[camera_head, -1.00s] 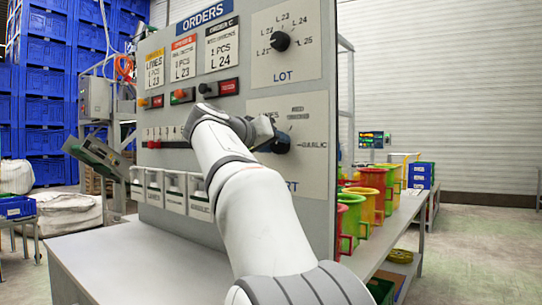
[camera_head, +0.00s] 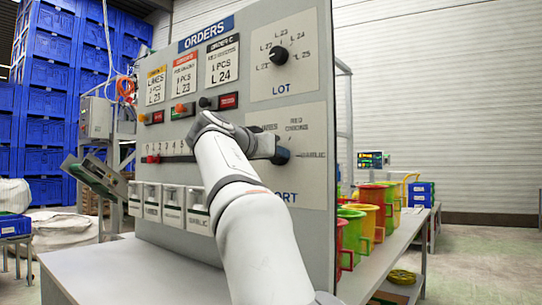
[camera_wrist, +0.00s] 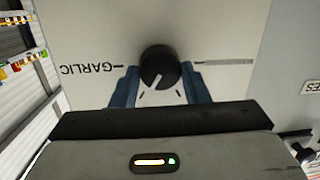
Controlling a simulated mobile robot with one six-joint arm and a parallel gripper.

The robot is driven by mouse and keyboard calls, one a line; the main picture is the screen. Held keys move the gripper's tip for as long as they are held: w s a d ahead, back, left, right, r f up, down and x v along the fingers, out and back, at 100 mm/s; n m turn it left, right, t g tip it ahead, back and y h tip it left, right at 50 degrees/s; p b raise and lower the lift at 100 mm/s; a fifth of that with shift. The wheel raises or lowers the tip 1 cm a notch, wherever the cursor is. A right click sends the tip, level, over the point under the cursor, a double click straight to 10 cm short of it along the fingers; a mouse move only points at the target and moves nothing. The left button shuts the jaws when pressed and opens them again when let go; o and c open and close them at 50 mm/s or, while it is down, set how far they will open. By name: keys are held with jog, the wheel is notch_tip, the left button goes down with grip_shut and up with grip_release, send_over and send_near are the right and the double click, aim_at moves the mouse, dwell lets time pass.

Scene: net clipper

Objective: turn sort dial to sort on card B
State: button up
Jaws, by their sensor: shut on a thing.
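The sort dial is a round black knob (camera_wrist: 160,64) with a white pointer line, in the middle of the wrist view. My gripper (camera_wrist: 160,82) has its blue fingers on either side of the knob and is shut on it. In the head view my gripper (camera_head: 280,150) is at the panel's lower right and hides most of the dial. Card B (camera_head: 185,78), with a red header, hangs between two other cards; its product name is too small to read.
The lot dial (camera_head: 279,54) sits above the sort dial. Colored bins (camera_head: 362,210) stand on a bench to the right.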

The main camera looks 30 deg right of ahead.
jog(key=shift+r, duration=0.15)
jog(key=o, duration=1)
jog(key=shift+d, duration=0.1)
jog(key=shift+c, duration=0.2)
jog(key=f+v, duration=0.1)
jog(key=v, duration=0.6)
jog(key=shift+s+a+r+p, duration=0.2)
jog(key=shift+a+r+p, duration=0.15)
jog(key=shift+a+p, duration=0.05)
